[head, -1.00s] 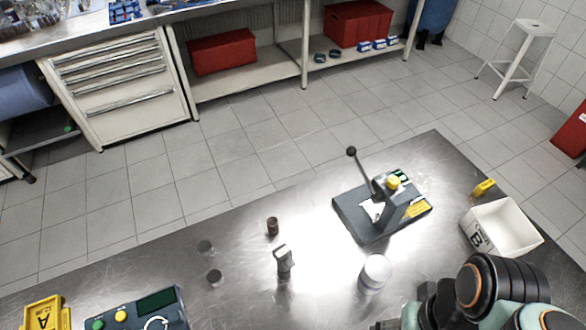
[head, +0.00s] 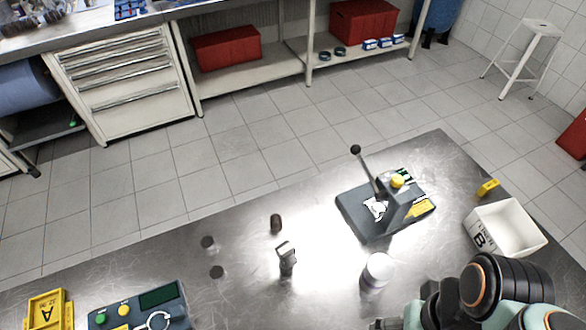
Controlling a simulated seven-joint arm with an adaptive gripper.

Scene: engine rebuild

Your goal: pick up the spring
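A small dark brown cylinder (head: 276,223) stands on the steel table in the head view. It may be the spring, but it is too small to make out coils. A grey metal part with a pale top (head: 287,259) stands just below it.
A lever press (head: 385,205) stands on the table (head: 150,262) right of centre. A white bin (head: 505,228) marked B is at the right. A white bottle (head: 377,271) stands near my arm. A control box (head: 140,308) and yellow tray A (head: 48,310) are at lower left.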

